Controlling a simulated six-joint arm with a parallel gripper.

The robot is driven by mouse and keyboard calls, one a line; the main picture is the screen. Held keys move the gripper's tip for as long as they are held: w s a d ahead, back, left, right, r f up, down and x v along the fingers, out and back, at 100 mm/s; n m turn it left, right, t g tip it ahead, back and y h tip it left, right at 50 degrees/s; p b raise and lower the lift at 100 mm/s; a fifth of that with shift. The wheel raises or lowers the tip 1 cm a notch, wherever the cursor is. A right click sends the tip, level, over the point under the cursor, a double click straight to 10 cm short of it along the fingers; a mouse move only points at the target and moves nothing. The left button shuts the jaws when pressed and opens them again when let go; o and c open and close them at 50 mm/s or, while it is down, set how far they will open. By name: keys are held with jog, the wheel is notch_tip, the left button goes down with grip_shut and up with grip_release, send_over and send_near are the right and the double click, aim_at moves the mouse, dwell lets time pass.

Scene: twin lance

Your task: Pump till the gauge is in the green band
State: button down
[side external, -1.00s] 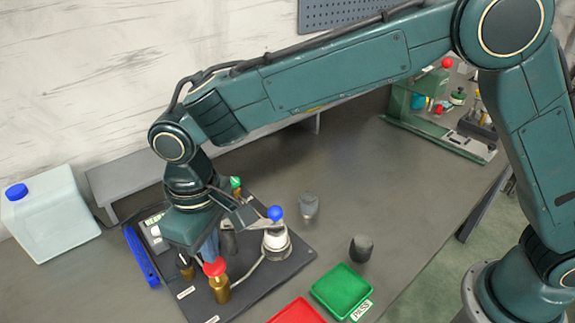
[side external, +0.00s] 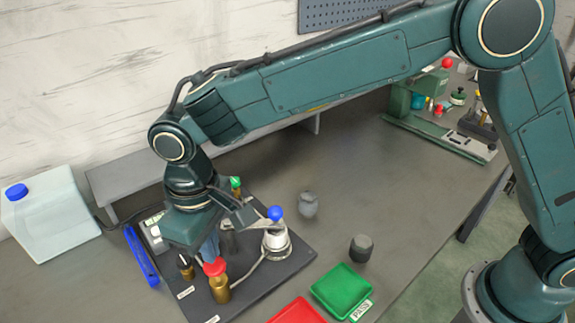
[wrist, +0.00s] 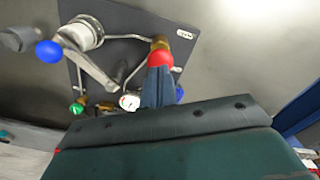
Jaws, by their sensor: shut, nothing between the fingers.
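A dark board (side external: 285,262) carries a white pump (side external: 276,243) with a lever ending in a blue ball (side external: 275,213). The ball also shows in the wrist view (wrist: 49,51). A red knob (side external: 214,267) sits on a brass fitting (side external: 220,289). A green knob (side external: 235,182) is farther back. A small round white gauge (wrist: 130,101) shows in the wrist view, too small to read its needle or band. My gripper (side external: 210,252) points down over the board, shut and empty. Its fingertips (wrist: 158,73) appear close to the red knob; contact cannot be told. The blue ball is apart from them.
A green tray (side external: 343,288) and a red tray (side external: 298,312) are at the front. Two grey pieces (side external: 308,205) (side external: 361,248) stand right of the board. A white jug (side external: 48,215) and a blue bar (side external: 141,256) are at left. Bench right of the board is mostly clear.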

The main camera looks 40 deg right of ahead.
jog(key=shift+f, duration=0.35)
jog(key=shift+f, duration=1.75)
jog(key=shift+r, duration=2.35)
